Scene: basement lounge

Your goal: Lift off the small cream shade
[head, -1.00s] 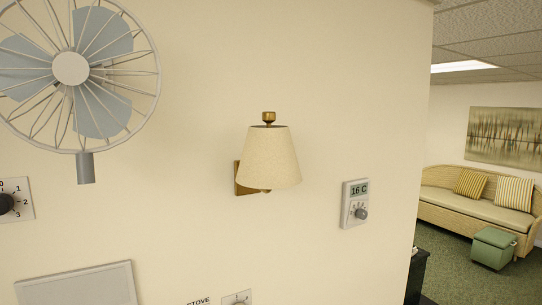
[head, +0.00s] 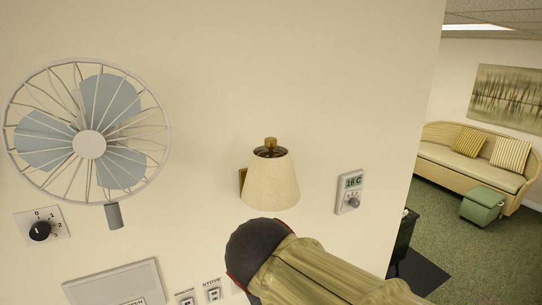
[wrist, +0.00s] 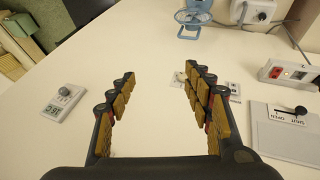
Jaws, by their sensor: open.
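The small cream shade (head: 271,182) is on a brass wall lamp, with a brass knob (head: 271,142) above its open top. It is a tapered cone, seated on the lamp and a little tilted in the head view. My arm comes up from the bottom right there, its dark joint just below the shade; the picture does not show whether they touch. My gripper (wrist: 161,76) shows in the wrist view with its two padded fingers wide apart and nothing between them but wall. I cannot make out the shade in the wrist view.
A thermostat (head: 349,192) is on the wall right of the lamp. A caged fan (head: 89,144) sticks out at the left, with a dial (head: 40,230) below it. A grey panel (head: 115,283) and switches (head: 213,291) are lower down. The wall ends at the right, opening onto a lounge.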

